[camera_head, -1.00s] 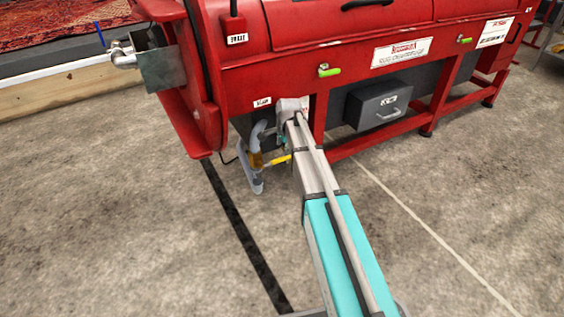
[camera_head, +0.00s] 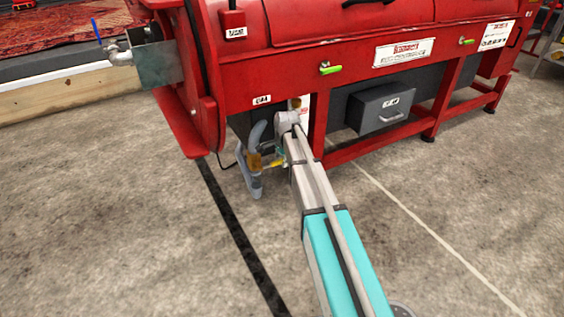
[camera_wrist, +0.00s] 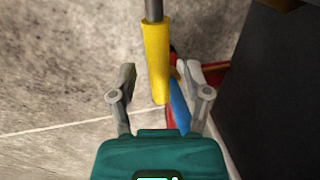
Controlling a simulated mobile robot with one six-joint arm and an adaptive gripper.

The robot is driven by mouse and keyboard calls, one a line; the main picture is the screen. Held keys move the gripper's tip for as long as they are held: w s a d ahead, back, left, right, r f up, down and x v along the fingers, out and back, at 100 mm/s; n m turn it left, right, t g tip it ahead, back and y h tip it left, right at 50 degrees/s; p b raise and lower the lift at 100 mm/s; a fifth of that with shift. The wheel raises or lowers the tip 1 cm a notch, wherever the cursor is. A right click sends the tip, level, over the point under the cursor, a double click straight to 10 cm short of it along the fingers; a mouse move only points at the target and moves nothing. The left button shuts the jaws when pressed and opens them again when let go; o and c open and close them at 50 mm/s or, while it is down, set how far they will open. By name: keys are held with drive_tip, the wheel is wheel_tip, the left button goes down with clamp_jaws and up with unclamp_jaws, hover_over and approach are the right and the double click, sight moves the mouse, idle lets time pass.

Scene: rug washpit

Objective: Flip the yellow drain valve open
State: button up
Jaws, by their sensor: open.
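The yellow drain valve handle (camera_head: 275,164) sticks out to the right from the brass valve body (camera_head: 254,162) under the red machine. In the wrist view the yellow handle (camera_wrist: 156,62) hangs from a grey stem, and its free end reaches toward the space between my fingers. My gripper (camera_wrist: 164,82) is open, with one finger on each side of the handle's end. I see no clear contact with either finger. In the head view my arm hides most of the gripper.
A red machine (camera_head: 275,80) stands over the valve, with a grey drain pipe (camera_head: 254,186) beside the valve. A red frame leg (camera_head: 318,128) and a grey drawer box (camera_head: 385,108) are to the right. A blue piece (camera_wrist: 180,107) lies near the right finger. The concrete floor in front is clear.

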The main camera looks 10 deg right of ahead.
idle(0.3)
clamp_jaws()
drive_tip(key=shift+d, duration=0.35)
